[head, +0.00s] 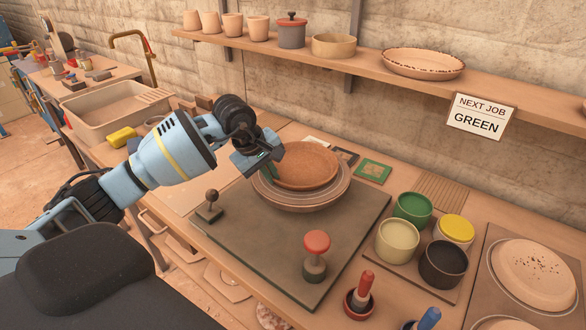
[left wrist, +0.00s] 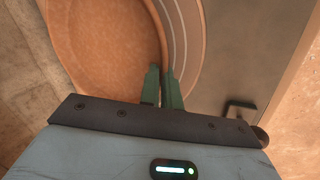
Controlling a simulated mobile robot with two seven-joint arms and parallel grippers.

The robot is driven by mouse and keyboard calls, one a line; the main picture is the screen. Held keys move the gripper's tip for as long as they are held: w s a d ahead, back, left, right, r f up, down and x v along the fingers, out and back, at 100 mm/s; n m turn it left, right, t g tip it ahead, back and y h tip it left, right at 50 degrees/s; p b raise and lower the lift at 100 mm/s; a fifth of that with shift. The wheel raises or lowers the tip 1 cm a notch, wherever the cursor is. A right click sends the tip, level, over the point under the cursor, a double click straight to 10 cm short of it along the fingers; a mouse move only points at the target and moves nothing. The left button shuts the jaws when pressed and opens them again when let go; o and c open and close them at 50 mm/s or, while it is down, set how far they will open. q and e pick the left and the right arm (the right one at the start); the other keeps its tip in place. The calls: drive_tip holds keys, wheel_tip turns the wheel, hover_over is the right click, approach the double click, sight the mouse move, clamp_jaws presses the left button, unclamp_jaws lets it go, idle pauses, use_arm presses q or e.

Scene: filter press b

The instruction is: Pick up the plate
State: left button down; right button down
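The plate (head: 306,163) is a round terracotta dish over the ringed grey-brown wheel (head: 312,204). I cannot tell whether it rests on the wheel or hangs just above it. My left gripper (head: 268,165) is at the plate's left rim. In the left wrist view, the two green fingers of my left gripper (left wrist: 163,88) stand close together, one inside the plate (left wrist: 110,45) and one outside over the rings, with the rim between them. They look shut on the rim. The fingertips are partly hidden in the head view. My right gripper is not in view.
The wheel sits on a dark board (head: 270,258) with a red-topped knob (head: 316,245) and a small dark knob (head: 209,206). Glaze pots, including a green one (head: 413,207), stand to the right. A shelf (head: 300,62) with pottery and a NEXT JOB GREEN sign (head: 479,118) is behind.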

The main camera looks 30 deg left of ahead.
use_arm(q)
drive_tip(key=shift+r, duration=0.2)
